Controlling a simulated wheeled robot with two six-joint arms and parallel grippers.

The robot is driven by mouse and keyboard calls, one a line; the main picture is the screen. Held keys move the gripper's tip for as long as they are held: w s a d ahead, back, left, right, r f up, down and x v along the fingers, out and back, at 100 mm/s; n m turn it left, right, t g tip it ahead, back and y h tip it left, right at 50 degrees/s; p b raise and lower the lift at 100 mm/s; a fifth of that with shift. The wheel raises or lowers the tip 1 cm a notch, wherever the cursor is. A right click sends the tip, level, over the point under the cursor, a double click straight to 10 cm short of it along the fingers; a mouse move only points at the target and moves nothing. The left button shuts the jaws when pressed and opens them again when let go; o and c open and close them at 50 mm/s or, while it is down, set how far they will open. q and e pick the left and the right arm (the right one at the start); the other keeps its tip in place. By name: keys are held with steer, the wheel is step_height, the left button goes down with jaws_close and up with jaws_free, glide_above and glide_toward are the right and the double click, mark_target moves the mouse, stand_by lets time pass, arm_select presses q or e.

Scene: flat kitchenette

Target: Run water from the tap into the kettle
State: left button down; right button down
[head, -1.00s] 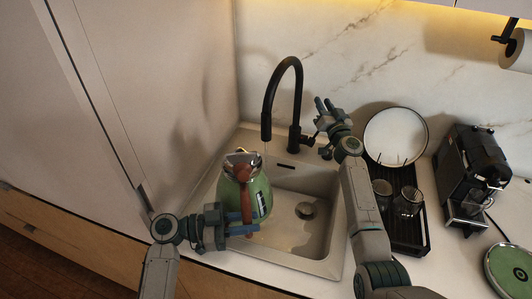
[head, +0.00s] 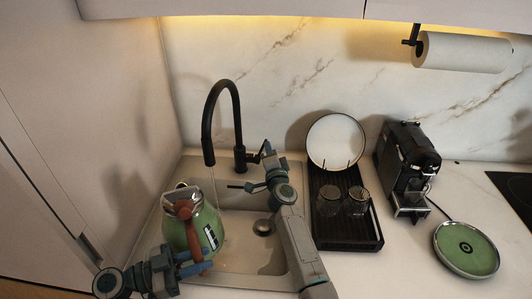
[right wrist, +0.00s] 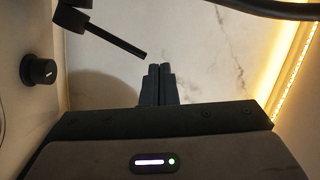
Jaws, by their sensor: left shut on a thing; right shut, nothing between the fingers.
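The green kettle (head: 208,228), with a red-brown handle, stands in the left of the sink (head: 240,258), its top open. My left gripper (head: 190,262) is shut on the kettle's handle at the near side. The black tap (head: 208,140) arches over the sink. A thin pale stream (head: 214,188) falls from its spout, near the kettle's right rim; whether it enters the mouth I cannot tell. My right gripper (head: 266,152) is shut and empty beside the tap's base. In the right wrist view its fingers (right wrist: 159,84) are apart from the black tap lever (right wrist: 115,35).
A black drying rack (head: 345,240) with a white plate (head: 336,142) and two glasses stands right of the sink. A coffee machine (head: 405,165) and a round green-topped base (head: 466,249) are further right. A tall cabinet wall (head: 60,150) closes the left side.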

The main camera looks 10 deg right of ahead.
mark_target(261, 151)
steer(key=s+d+f+m+g+h, duration=0.2)
steer(key=s+f+m+h, duration=0.25)
steer(key=s+m, duration=0.45)
steer(key=w+a+m, duration=0.1)
steer(key=w, duration=1.1)
steer(key=shift+w+r+y, duration=0.35)
steer(key=shift+w+r, duration=0.05)
steer(key=shift+r, duration=0.05)
steer(key=shift+w+a+r+n, duration=0.25)
steer(key=shift+a+r+n, duration=0.2)
steer(key=shift+a+n, duration=0.3)
steer(key=shift+w+a+r+n, duration=0.2)
steer(key=shift+a+r+n, duration=0.25)
steer(key=shift+a+n, duration=0.3)
